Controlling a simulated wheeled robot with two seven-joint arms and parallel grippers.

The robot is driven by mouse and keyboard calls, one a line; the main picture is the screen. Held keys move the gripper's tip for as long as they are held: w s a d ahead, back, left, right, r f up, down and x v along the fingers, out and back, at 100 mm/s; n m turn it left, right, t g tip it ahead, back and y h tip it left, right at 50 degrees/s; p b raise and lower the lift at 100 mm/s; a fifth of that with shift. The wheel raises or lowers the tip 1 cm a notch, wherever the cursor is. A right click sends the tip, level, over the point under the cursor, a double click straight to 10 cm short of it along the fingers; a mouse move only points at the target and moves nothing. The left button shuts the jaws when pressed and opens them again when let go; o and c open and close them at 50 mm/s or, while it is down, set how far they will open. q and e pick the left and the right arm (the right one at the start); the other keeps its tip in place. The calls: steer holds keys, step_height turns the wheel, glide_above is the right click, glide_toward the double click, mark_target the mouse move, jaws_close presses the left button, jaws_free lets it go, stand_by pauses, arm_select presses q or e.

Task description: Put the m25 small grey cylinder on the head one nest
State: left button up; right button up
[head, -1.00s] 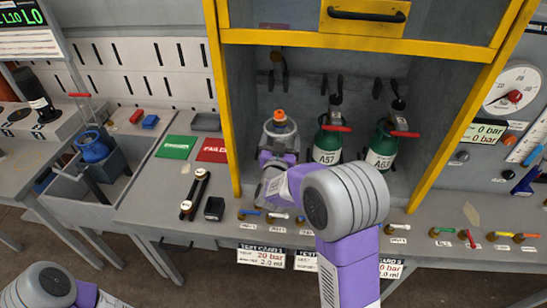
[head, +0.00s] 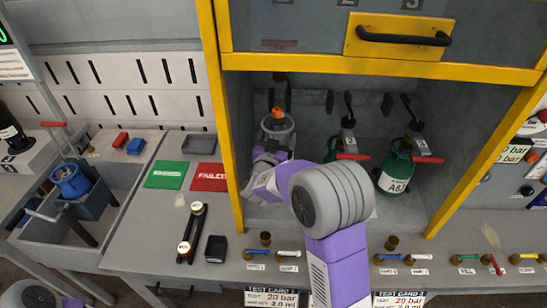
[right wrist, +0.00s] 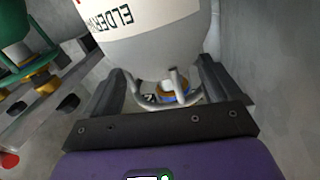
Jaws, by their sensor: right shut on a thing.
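The small grey cylinder (head: 277,127), with an orange part at its top, is inside the yellow-framed cabinet at the left bay. In the right wrist view its pale body (right wrist: 150,40) has a white label with part of a word, "ELDER". My right gripper (head: 268,154) is shut on it; the dark fingers (right wrist: 165,82) lie on both sides of its bent metal guard. A brass and blue fitting shows inside the guard. The cylinder's lower part and its nest are hidden in the head view, so I cannot tell whether it is seated. My left gripper is out of view.
Green cylinders (head: 394,168) stand in the bays to the right, one partly behind my arm. Yellow posts (head: 222,130) flank the cabinet opening. Small coloured valves (head: 256,252) line the front edge. Green (head: 167,175) and red (head: 209,177) cards lie on the left bench.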

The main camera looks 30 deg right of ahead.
steer(key=shift+s+f+b, duration=0.15)
steer(key=shift+f+b, duration=1.05)
steer(key=shift+f, duration=3.05)
steer(key=o, duration=1.7)
steer(key=shift+f, duration=0.15)
